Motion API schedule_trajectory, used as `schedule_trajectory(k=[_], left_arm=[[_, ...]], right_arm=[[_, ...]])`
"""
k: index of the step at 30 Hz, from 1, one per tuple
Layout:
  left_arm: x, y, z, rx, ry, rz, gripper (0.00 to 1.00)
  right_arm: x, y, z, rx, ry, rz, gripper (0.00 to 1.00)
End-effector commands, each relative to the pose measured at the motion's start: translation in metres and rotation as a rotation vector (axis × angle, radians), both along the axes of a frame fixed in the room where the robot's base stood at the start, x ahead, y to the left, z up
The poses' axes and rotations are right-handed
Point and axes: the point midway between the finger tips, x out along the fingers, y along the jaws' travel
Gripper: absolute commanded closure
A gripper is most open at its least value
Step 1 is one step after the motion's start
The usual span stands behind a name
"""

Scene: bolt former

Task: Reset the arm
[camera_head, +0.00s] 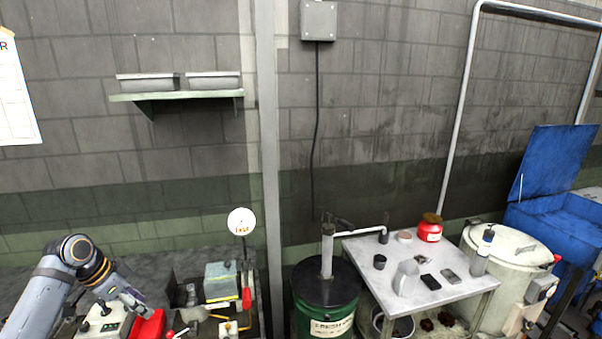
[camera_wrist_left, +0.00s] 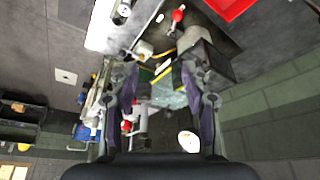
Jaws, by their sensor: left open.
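My left arm (camera_head: 75,252) comes in at the lower left of the head view, bent, with its gripper (camera_head: 135,303) pointing down to the right above the machine bench. In the left wrist view my left gripper (camera_wrist_left: 160,80) is open, with its two fingers spread and nothing between them. Behind the fingers, the bench with a grey-green box (camera_head: 220,280) shows. I cannot see my right gripper in either view.
A white control box (camera_head: 103,322) with a black knob and a red tray (camera_head: 150,327) lie close below the left gripper. A round gauge (camera_head: 241,221) stands behind the bench. A green drum (camera_head: 325,312) and a metal table (camera_head: 445,283) stand to the right.

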Motion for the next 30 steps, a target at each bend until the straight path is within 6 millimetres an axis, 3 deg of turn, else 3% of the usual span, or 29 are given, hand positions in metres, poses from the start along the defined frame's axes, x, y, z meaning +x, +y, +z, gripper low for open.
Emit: schedule_trajectory(k=[8,14,21,25,30], left_arm=[[-0.019,-0.032,-0.048,0.047,0.044,0.024,0.53],[-0.048,-0.067,-0.094,0.088,0.074,0.066,0.53],[-0.110,-0.119,-0.145,0.123,0.086,0.177,0.53],[-0.147,-0.141,-0.159,0.126,0.078,0.268,0.53],[-0.190,-0.157,-0.161,0.125,0.063,0.397,0.53]], right_arm=[[0.040,0.001,0.003,0.001,-0.062,0.003,0.48],[0.043,0.001,0.003,0.001,-0.064,0.002,0.48],[0.028,0.000,0.002,0.000,-0.040,0.001,0.48],[0.021,0.000,0.001,0.000,-0.030,0.001,0.48],[0.025,0.000,0.002,0.000,-0.036,0.001,0.48]])
